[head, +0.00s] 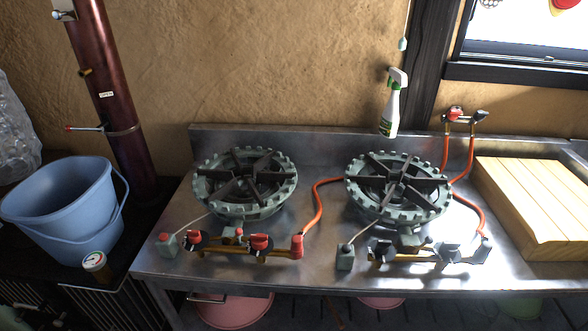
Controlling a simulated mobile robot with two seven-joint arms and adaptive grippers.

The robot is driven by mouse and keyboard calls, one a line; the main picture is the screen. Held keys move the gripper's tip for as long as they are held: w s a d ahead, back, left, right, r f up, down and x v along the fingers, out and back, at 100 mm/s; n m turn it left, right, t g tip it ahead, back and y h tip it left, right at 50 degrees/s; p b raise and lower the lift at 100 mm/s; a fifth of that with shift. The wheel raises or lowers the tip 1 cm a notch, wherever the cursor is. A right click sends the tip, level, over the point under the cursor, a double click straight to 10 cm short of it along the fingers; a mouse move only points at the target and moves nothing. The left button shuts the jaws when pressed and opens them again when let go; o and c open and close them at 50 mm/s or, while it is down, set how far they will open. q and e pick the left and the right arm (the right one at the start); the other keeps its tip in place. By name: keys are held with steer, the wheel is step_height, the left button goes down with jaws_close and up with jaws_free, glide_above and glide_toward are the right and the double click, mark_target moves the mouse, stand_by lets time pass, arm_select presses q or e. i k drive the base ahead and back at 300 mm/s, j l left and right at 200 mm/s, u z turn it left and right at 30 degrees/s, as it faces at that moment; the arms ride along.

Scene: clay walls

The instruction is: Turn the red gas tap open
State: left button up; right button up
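Two small gas taps are on the clay wall behind the right end of the steel counter. The left one is the red gas tap (455,114), and a black gas tap (479,117) is beside it. An orange hose (471,155) hangs below the taps. The red tap's handle is too small to tell whether it is open or closed. The left burner (245,212) has red knobs (260,242) on its front pipe. The right burner (398,215) has dark knobs (446,252). Neither of my grippers is in view.
A spray bottle (392,108) is in front of the wall, left of the taps. A wooden board (535,200) lies at the counter's right. A blue bucket (60,200) and a dark red pipe (105,70) stand at the left. Bare steel (320,165) shows between the burners.

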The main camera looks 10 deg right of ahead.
mark_target(453, 114)
steer(key=z, duration=1.3)
steer(key=k+l+u, duration=0.1)
steer(key=l+u, duration=0.15)
steer(key=l, duration=0.25)
